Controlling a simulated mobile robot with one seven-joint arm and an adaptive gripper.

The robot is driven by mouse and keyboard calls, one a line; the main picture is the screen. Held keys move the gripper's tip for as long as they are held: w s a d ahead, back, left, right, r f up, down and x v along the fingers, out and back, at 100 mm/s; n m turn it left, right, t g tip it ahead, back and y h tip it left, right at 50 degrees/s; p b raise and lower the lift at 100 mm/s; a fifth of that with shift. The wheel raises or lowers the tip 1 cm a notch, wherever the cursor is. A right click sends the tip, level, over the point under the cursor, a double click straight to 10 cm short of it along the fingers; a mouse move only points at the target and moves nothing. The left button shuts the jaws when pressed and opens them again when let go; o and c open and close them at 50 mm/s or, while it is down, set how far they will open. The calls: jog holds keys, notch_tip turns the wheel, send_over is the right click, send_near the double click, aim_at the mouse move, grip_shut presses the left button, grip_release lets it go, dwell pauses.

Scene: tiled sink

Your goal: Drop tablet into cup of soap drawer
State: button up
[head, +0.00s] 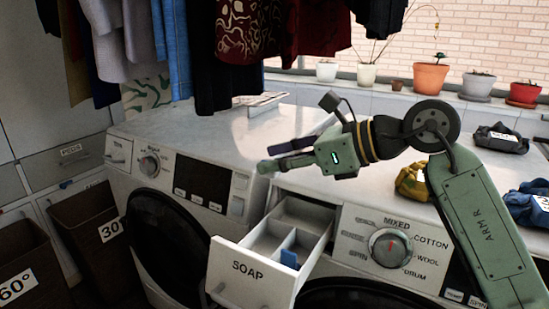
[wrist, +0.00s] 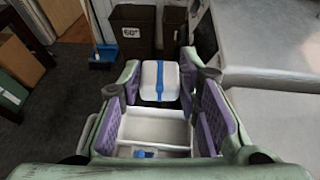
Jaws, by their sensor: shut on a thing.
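My gripper (head: 287,153) is above the pulled-out soap drawer (head: 249,273) in the head view. In the wrist view my gripper (wrist: 161,80) is shut on a white tablet (wrist: 150,92) with a blue stripe, held between the fingertips. The tablet cannot be made out in the head view. The drawer is white, labelled SOAP and divided into compartments. A small blue piece (head: 289,259) sits in one front compartment. In the wrist view the drawer (wrist: 155,129) shows below and between my fingers, apart from the tablet.
The right washer's dial panel (head: 388,248) is beside the drawer. The left washer (head: 170,180) stands close by, with clothes hanging above it. Brown bins (head: 88,232) stand at the left. Folded cloths (head: 412,182) lie on the right washer's top, with potted plants (head: 430,75) behind.

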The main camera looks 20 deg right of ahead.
jog(key=shift+f+b, duration=1.05)
jog(key=shift+f, duration=1.75)
jog(key=o, duration=1.1)
jog(key=shift+c, duration=0.2)
jog(key=shift+d, duration=0.1)
jog(key=v, duration=1.2)
